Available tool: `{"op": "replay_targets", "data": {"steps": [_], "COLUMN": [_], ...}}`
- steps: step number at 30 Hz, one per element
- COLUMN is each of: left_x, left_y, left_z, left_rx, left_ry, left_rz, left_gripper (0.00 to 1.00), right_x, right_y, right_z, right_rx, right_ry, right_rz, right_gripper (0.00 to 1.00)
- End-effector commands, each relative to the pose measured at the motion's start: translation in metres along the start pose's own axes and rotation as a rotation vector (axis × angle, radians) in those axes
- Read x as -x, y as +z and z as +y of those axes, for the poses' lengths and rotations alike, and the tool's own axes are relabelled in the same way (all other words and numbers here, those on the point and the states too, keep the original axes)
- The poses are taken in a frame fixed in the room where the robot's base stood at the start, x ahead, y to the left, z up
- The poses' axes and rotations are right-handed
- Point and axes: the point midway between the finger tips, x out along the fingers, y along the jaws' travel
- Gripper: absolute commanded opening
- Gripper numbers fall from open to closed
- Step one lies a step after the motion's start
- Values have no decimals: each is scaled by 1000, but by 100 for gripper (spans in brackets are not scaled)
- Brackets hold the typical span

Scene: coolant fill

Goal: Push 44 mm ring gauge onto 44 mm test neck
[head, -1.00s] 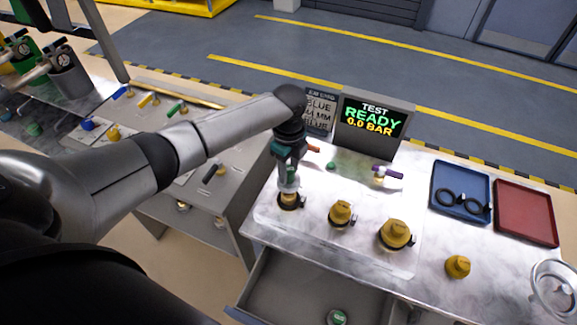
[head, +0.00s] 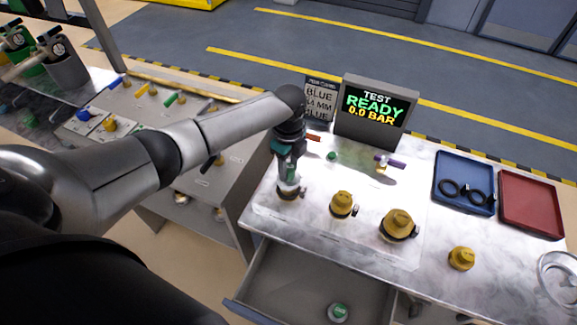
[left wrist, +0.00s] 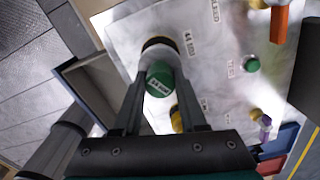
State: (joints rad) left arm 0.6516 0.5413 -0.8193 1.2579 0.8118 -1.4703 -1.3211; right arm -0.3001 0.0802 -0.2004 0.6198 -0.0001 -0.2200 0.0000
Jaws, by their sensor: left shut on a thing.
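My left gripper (head: 288,180) points down over the leftmost neck on the bench and is shut on a pale, green-topped piece that I take for the 44 mm ring gauge (left wrist: 160,80). Its green top carries blurred white print. The test neck (head: 288,194) is brownish yellow and mostly covered by the gripper and gauge. In the wrist view a "44" label stands beside it, and the neck's dark collar (left wrist: 159,44) shows past the gauge. The gauge is at the neck's top; I cannot tell how far over it sits. My right gripper is not in view.
Two more yellow necks (head: 342,205) (head: 398,224) stand to the right, with a loose yellow piece (head: 461,258). A display (head: 375,110) reads "READY 0.0 BAR". A blue tray (head: 451,166) and red tray (head: 530,205) lie right. The drawer (head: 285,285) below is open.

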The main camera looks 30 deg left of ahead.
Motion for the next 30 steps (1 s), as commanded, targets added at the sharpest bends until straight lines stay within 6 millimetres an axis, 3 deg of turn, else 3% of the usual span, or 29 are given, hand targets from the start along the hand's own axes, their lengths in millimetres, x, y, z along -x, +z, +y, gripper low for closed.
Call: {"op": "replay_targets", "data": {"steps": [30], "left_x": [1], "left_y": [0], "left_z": [0], "left_rx": [0], "left_ry": [0], "left_rz": [0], "left_gripper": [0], "right_x": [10], "right_y": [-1], "right_z": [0], "right_rx": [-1], "right_ry": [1], "right_rz": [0], "right_gripper": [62]}}
